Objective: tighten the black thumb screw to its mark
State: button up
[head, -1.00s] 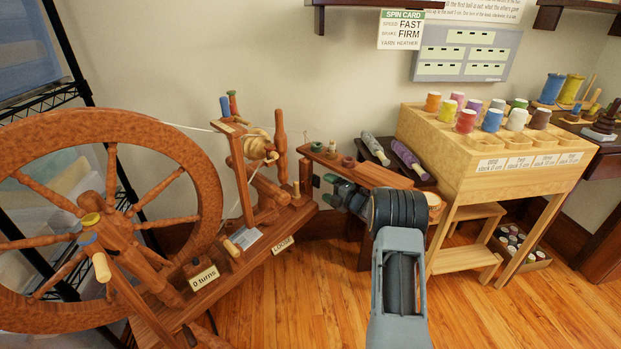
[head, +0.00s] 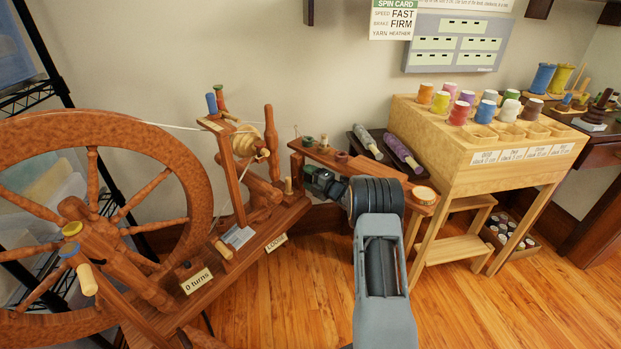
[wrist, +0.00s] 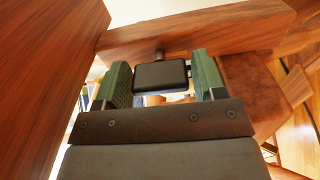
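The black thumb screw (wrist: 160,75) shows in the wrist view as a flat dark head on a short stem, under a wooden beam (wrist: 190,35). My gripper (wrist: 163,80) has one green finger on each side of the head. The fingers stand apart, close to its sides; a thin gap seems to show at the right, and firm contact is not visible. In the head view my gripper (head: 314,180) is at the left end of the beam, beside the spinning wheel's base, and the screw is too small to make out. I cannot see the mark.
The large spinning wheel (head: 190,200) stands left, with tags "0 turns" (head: 198,281) and what looks like "LOOSE" (head: 276,243). A wooden spool stand (head: 470,135) is at right. Wooden parts crowd my gripper; the front floor is clear.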

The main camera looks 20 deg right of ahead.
jog(key=c, duration=0.6)
jog(key=shift+d+m, duration=0.1)
jog(key=shift+m, duration=0.2)
jog(key=m+p, duration=0.2)
jog(key=m, duration=0.2)
jog(key=m+p, duration=0.2)
jog(key=m, duration=0.2)
jog(key=shift+m, duration=0.4)
jog(key=m+p, duration=0.1)
jog(key=m, duration=0.3)
jog(key=shift+s+f+p, duration=0.1)
jog(key=shift+p, duration=0.2)
jog(key=shift+f+m+p, duration=0.15)
jog(key=shift+m+p, duration=0.4)
jog(key=shift+m, duration=1.55)
